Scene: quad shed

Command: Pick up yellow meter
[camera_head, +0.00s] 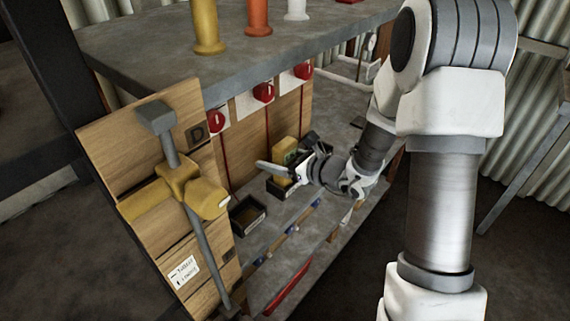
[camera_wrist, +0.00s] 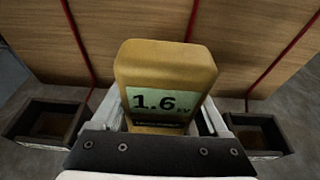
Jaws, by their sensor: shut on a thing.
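The yellow meter (camera_wrist: 165,75) stands between my gripper's two fingers in the wrist view, with a pale display reading 1.6 facing the camera. Its lower part is hidden by my gripper (camera_wrist: 165,122), which is shut on it. In the head view the yellow meter (camera_head: 284,150) shows small, in front of the wooden back panel at the lower shelf. My gripper (camera_head: 290,168) reaches it from the right there, and the finger contact is hard to make out. Whether the meter is lifted off its support cannot be told.
Dark open bins stand left (camera_wrist: 45,125) and right (camera_wrist: 258,135) of the meter. Red knobs (camera_head: 263,92) line the panel above. A grey upper shelf (camera_head: 150,50) overhangs with coloured cylinders on it.

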